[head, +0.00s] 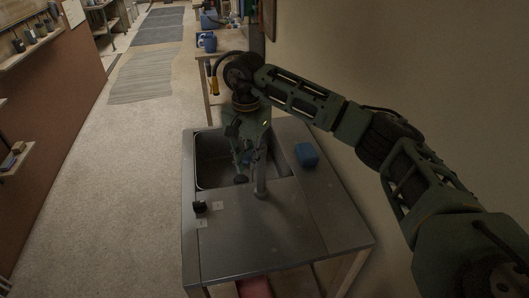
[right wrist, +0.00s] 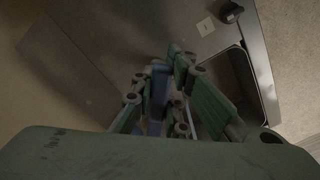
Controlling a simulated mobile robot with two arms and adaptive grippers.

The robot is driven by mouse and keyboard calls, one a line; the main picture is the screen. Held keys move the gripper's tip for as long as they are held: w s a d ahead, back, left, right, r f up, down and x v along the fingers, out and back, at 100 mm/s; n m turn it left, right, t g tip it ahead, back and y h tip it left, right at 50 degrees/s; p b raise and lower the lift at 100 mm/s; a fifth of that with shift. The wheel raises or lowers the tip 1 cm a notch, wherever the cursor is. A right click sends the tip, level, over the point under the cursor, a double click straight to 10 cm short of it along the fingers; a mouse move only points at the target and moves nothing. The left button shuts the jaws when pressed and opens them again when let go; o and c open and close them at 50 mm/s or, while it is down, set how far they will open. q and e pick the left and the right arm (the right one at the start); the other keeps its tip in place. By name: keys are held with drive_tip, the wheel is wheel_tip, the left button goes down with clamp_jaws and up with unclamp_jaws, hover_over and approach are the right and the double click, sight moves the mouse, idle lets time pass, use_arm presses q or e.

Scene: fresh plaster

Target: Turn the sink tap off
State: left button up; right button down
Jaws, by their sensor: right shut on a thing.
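My left gripper is not in view.
A blue block (head: 306,154) lies on the counter (head: 262,230) to the right of the tap. The counter's front is clear.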

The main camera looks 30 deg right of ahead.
drive_tip(key=shift+w+a+r+m, duration=0.15)
drive_tip(key=shift+w+m, duration=0.6)
drive_tip(key=shift+m, duration=0.6)
drive_tip(key=shift+w+a+f+m, duration=0.1)
drive_tip(key=shift+w+a+m, duration=0.1)
drive_tip(key=shift+w+m, duration=0.8)
drive_tip(key=shift+w+a+r+m, duration=0.15)
drive_tip(key=shift+w+m, duration=0.3)
drive_tip(key=shift+m, duration=1.2)
drive_tip(key=shift+f, duration=0.1)
drive_tip(key=shift+w+d+m, duration=0.1)
drive_tip(key=shift+w+m, duration=0.45)
drive_tip(key=shift+m, duration=0.55)
drive_tip(key=c, duration=1.8)
unclamp_jaws()
drive_tip(key=shift+o, duration=0.2)
drive_tip(key=shift+f, duration=0.1)
drive_tip(key=shift+p, duration=0.3)
